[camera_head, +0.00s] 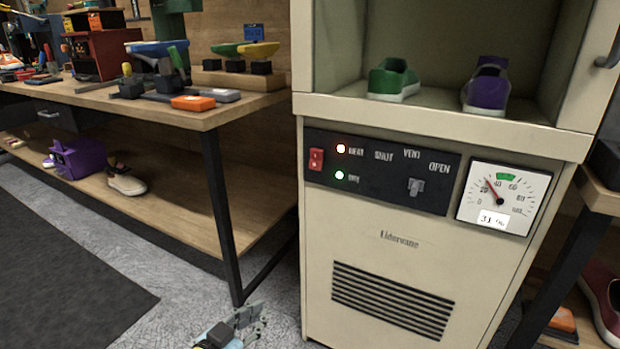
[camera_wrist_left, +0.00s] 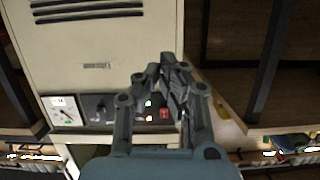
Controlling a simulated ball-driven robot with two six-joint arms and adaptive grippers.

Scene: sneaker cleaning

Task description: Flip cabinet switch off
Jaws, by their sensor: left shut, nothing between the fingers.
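The cream cabinet (camera_head: 385,250) has a black control panel (camera_head: 375,190) with a red rocker switch (camera_head: 316,159) at its left end. A warm light and a green light glow beside the switch. The switch also shows in the left wrist view (camera_wrist_left: 164,113), where the cabinet appears upside down. My left gripper (camera_head: 255,313) is low in front of the cabinet's left side, below the switch and apart from it. Its fingers are shut and empty; they also show in the left wrist view (camera_wrist_left: 165,64). My right gripper is out of view.
A gauge (camera_head: 503,198) and a grey vent knob (camera_head: 415,187) sit right of the switch. Green (camera_head: 393,80) and purple (camera_head: 487,87) shoes stand inside the cabinet. A wooden workbench (camera_head: 200,118) with tools stands left, its black leg (camera_head: 220,205) near the gripper.

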